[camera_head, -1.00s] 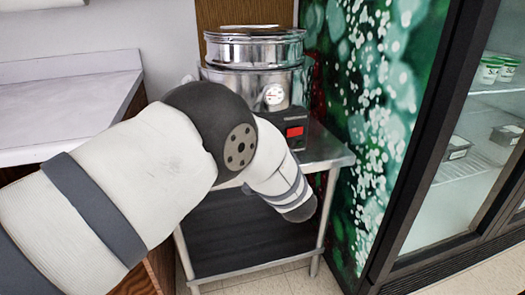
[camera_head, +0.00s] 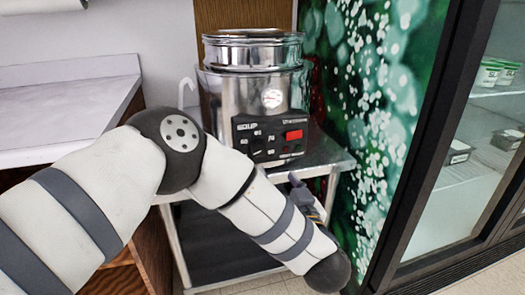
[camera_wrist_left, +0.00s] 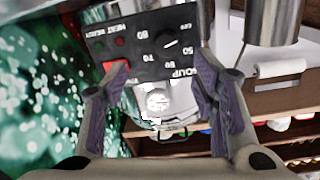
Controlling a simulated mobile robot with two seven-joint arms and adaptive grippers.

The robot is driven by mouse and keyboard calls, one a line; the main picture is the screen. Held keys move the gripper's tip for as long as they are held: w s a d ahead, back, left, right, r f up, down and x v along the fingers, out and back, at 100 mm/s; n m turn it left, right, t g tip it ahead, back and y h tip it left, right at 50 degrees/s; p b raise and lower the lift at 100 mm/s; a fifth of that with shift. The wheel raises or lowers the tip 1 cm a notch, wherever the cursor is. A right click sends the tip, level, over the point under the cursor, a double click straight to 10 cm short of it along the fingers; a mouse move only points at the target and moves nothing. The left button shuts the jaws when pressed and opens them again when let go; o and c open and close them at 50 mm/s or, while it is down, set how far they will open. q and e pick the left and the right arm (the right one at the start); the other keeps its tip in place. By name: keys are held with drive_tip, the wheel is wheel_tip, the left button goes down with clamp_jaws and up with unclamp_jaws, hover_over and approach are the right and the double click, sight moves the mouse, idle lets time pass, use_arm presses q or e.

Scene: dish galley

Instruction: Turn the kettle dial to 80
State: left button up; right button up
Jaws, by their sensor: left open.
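The kettle (camera_head: 235,92) is a shiny metal soup warmer on a steel stand. Its black control panel (camera_head: 243,129) faces me, with white numbers and a red display. In the left wrist view the panel (camera_wrist_left: 127,53) appears upside down. There, the dark dial (camera_wrist_left: 169,44) carries a short white mark among the numbers; its exact setting is too small to read. My left gripper (camera_head: 305,194) is in front of the panel, to its lower right in the head view. In the wrist view its fingers (camera_wrist_left: 160,66) are apart and empty, with the panel beyond them. My right gripper is out of view.
A white counter (camera_head: 60,115) stands at the left. The steel stand's top (camera_head: 325,160) has bare room right of the kettle. A green patterned wall (camera_head: 370,110) and a glass-door fridge (camera_head: 480,175) stand at the right.

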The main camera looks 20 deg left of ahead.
sight(261, 152)
use_arm(q)
drive_tip(key=w+a, duration=0.2)
drive_tip(key=w, duration=0.1)
drive_tip(key=w+a+n, duration=0.1)
drive_tip(key=w+a, duration=0.1)
drive_tip(key=w+a+n+b, duration=0.1)
drive_tip(key=w+a, duration=0.1)
drive_tip(key=w, duration=0.1)
drive_tip(key=shift+w+a+r, duration=0.2)
drive_tip(key=shift+w+r, duration=0.05)
drive_tip(key=shift+w, duration=0.05)
drive_tip(key=shift+c, duration=0.3)
drive_tip(key=c, duration=1.1)
